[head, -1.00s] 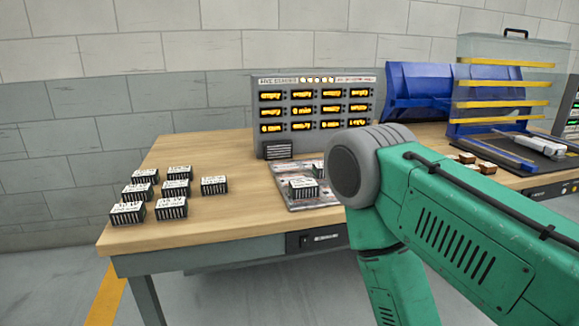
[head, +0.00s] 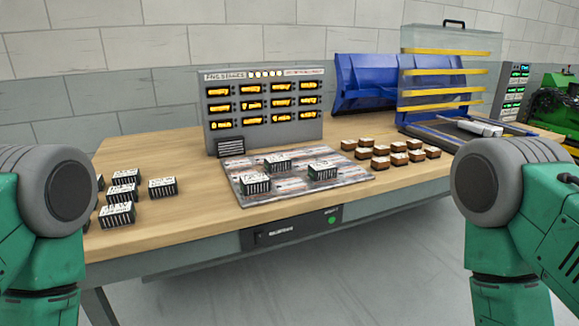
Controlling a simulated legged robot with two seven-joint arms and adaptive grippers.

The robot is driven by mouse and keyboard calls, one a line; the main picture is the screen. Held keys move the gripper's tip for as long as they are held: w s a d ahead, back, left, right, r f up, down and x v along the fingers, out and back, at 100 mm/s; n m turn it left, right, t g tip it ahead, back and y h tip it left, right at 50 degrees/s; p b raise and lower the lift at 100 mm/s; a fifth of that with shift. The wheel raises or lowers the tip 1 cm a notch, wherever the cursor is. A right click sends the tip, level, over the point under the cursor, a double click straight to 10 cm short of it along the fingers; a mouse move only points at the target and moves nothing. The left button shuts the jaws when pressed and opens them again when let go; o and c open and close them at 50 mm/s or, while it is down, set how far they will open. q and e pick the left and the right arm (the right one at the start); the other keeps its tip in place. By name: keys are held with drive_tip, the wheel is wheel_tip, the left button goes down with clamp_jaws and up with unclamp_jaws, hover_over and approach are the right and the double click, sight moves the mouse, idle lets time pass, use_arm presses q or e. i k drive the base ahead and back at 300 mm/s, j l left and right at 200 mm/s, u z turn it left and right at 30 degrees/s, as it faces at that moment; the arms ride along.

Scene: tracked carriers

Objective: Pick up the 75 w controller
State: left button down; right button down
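Several small dark boxes with white labelled tops, which look like the controllers, stand on the wooden workbench. One group is at the left end, including a front box (head: 118,215) and a box to its right (head: 162,187). Three more sit on a patterned metal plate (head: 285,195): one at left (head: 255,182), one at the back (head: 277,163) and one at right (head: 322,171). The labels are too small to tell which is the 75 w controller. My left arm hides part of the left group. Both arms show at the picture's sides, but neither gripper is in view.
A grey display panel (head: 265,108) with orange readouts stands behind the plate. Several brown blocks (head: 381,162) sit to its right. A blue bin (head: 362,90) and a clear-walled rack (head: 440,96) stand farther back. The bench's front strip (head: 210,216) is clear.

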sight(280, 164)
drive_tip(key=i+z, duration=0.55)
drive_tip(key=z, duration=0.2)
